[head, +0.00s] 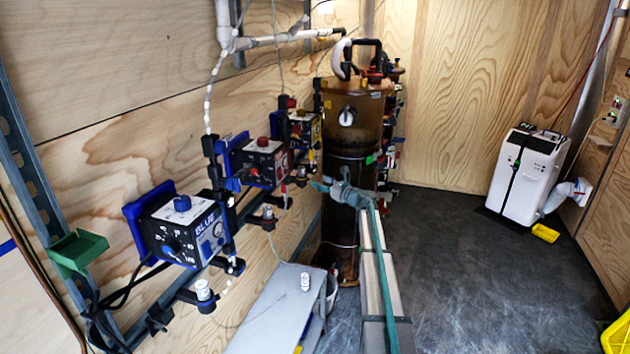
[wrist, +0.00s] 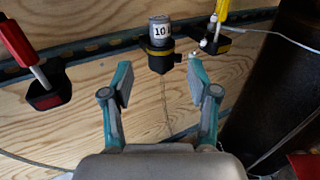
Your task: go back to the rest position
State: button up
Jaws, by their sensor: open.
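My gripper (wrist: 160,78) is open in the wrist view, with its two teal-and-grey fingers apart and nothing between them. A grey cylinder marked "10" (wrist: 160,31) sits upright in a black holder (wrist: 160,58) on the wall rail, beyond the fingertips and roughly in line with the gap. In the head view my gripper (head: 322,186) is small, in front of the tall brown cylinder (head: 352,110), at the end of my arm. Whether it touches anything there is hard to tell.
Control boxes, including one marked BLUE (head: 185,230), line the left plywood wall. A green bin (head: 77,254) is at far left. A grey bench (head: 280,310) stands below. A white machine (head: 527,175) stands at back right. The dark floor (head: 480,270) is mostly clear.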

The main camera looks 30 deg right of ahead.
jog(key=shift+s, duration=0.15)
dwell(0.3)
jog(key=s+a+f+n+g, duration=0.4)
jog(key=s+a+f+n, duration=0.35)
jog(key=s+f, duration=0.35)
jog(key=s+a+f+n+g+p, duration=0.1)
jog(key=s+a+f+n+g, duration=0.45)
jog(key=s+a+f, duration=0.4)
jog(key=s+a+f+n+g, duration=0.5)
jog(key=s+f+n, duration=0.4)
jog(key=f, duration=0.6)
jog(key=s+a+f+n+g+h, duration=0.1)
jog(key=s+a+f, duration=0.2)
jog(key=s, duration=0.4)
jog(key=s+a+f+n+g+h, duration=0.1)
jog(key=s+a+f+n, duration=0.15)
jog(key=s, duration=0.45)
jog(key=s+a+f+n+g+h, duration=0.1)
jog(key=s+a+f+g, duration=0.15)
jog(key=s, duration=0.45)
jog(key=s+a+f+n+g+h+p, duration=0.1)
jog(key=s+a+n+g, duration=0.1)
jog(key=s, duration=1.2)
jog(key=s+a+n+g+h+p, duration=0.1)
jog(key=s+a+n+g+h, duration=0.1)
jog(key=s, duration=1.2)
jog(key=shift+a+f+n+g, duration=0.4)
jog(key=shift+a+n, duration=0.35)
jog(key=shift+a, duration=0.3)
